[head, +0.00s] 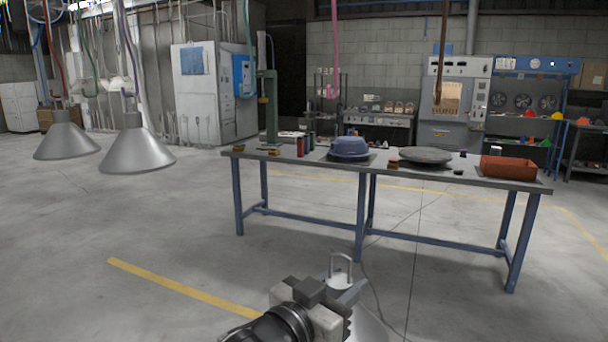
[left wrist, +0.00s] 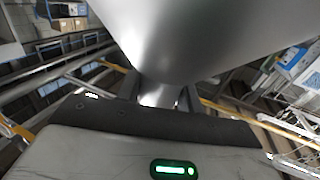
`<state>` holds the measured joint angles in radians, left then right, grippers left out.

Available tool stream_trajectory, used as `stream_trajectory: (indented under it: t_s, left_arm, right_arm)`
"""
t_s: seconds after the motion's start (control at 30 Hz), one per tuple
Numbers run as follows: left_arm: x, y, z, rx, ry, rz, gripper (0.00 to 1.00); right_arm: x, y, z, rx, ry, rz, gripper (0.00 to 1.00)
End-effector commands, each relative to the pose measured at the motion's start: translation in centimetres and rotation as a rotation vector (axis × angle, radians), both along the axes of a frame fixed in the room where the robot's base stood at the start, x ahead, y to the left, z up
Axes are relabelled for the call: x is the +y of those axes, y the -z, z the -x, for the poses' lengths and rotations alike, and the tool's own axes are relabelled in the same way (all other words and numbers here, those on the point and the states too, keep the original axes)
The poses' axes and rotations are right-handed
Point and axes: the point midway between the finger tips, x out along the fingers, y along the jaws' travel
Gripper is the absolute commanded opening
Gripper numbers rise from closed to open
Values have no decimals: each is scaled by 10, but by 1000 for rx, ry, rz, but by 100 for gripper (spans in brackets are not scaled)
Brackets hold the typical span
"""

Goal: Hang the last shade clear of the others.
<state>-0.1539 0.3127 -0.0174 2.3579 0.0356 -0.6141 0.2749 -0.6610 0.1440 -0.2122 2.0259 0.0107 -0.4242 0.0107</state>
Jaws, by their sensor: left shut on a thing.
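My left gripper (head: 338,292) is at the bottom middle of the head view, shut on the neck of a grey metal shade. The held shade (head: 370,326) has a wire loop on top and flares below the jaws; the picture's lower edge cuts it off. In the left wrist view the held shade (left wrist: 200,35) fills the upper middle, its narrow neck between the fingers (left wrist: 160,96). Two similar cone shades hang at the left of the head view: a farther one (head: 67,140) and a nearer one (head: 137,150). They hang side by side, close together. My right gripper is not in view.
A pink cord (head: 334,45) and a brown cord (head: 442,45) hang down over the area behind the workbench. Bare floor lies between the hanging shades and the bench.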

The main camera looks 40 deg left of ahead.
Motion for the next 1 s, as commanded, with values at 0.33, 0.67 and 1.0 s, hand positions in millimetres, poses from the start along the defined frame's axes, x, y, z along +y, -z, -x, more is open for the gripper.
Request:
stream_trajectory:
  t_s: [0.33, 0.67, 1.0]
  left_arm:
    - [32, -177, -6, -19, 166, -14, 0]
    - [38, -250, 44, -5, 214, -2, 0]
    - [42, -252, 31, 1, 217, 4, 0]
  right_arm:
    - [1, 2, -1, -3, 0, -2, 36]
    - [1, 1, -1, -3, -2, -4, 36]
    - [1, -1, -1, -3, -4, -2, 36]
